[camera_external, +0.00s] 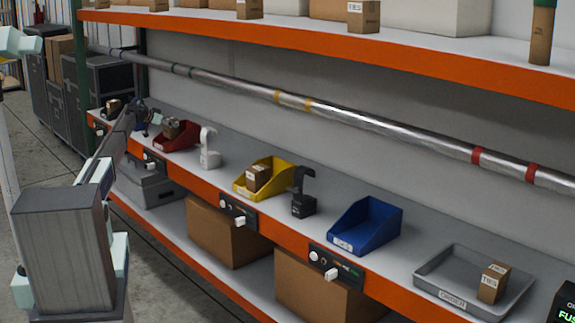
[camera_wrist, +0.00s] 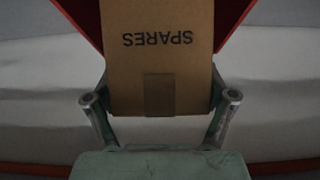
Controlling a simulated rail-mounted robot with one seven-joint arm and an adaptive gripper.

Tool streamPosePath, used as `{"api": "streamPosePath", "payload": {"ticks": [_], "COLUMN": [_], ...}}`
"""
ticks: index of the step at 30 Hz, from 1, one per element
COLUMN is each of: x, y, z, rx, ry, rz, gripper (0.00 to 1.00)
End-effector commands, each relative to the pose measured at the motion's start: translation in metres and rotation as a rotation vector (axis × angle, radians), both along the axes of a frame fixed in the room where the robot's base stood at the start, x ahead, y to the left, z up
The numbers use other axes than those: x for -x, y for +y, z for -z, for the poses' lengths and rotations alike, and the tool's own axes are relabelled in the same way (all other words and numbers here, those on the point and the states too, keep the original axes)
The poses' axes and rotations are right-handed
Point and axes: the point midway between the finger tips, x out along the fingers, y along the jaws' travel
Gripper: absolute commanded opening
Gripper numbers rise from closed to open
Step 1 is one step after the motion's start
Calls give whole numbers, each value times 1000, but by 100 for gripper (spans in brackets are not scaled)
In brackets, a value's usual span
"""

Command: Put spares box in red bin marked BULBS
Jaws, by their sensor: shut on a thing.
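The spares box (camera_wrist: 158,55) is brown cardboard with SPARES printed on it, upside down in the wrist view. My gripper (camera_wrist: 160,100) is shut on it, one finger at each side of its near end. Red walls of a bin (camera_wrist: 233,22) show on both sides of the box's far part. In the external view the red bin (camera_external: 186,141) stands on the shelf toward the left, with a small brown box (camera_external: 172,127) in or just above it. I cannot tell whether the box touches the bin floor. No BULBS label is readable.
A white stand (camera_external: 209,158) is just right of the red bin. Farther right are a yellow bin (camera_external: 246,190) with a box, a black stand (camera_external: 302,205), an empty blue bin (camera_external: 372,228) and a grey tray (camera_external: 440,270). A metal pipe (camera_external: 380,133) runs above the shelf.

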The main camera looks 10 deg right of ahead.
Motion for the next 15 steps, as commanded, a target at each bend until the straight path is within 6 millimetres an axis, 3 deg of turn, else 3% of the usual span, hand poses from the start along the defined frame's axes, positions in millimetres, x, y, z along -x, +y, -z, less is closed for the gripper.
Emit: {"api": "streamPosePath", "payload": {"ticks": [15], "x": [0], "y": [0], "z": [44], "rx": [1], "ry": [0], "rz": [0], "gripper": [41]}}
